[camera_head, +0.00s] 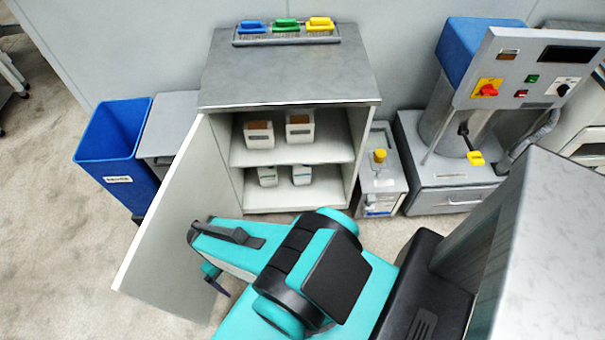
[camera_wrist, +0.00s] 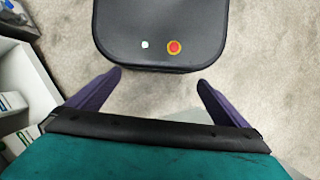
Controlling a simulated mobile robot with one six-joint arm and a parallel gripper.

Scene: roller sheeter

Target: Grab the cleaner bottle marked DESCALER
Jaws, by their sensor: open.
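An open cabinet (camera_head: 220,105) stands at the back, with two white containers with brown tops, a left one (camera_head: 259,135) and a right one (camera_head: 300,128), on its upper shelf. Two white bottles, a left one (camera_head: 267,177) and a right one (camera_head: 301,175), stand on the lower level. Their labels are too small to read, so I cannot tell which is DESCALER. My gripper (camera_wrist: 160,79) is open and empty, its dark fingers apart above the floor in the wrist view. In the head view my arm largely hides it. White items in the cabinet (camera_wrist: 40,82) show at the wrist view's left edge.
The open cabinet door (camera_head: 165,220) juts forward on the left, close to my arm. A blue bin (camera_head: 110,150) stands left of it. A grey box with a yellow knob (camera_head: 380,185) and a machine (camera_head: 455,150) stand right.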

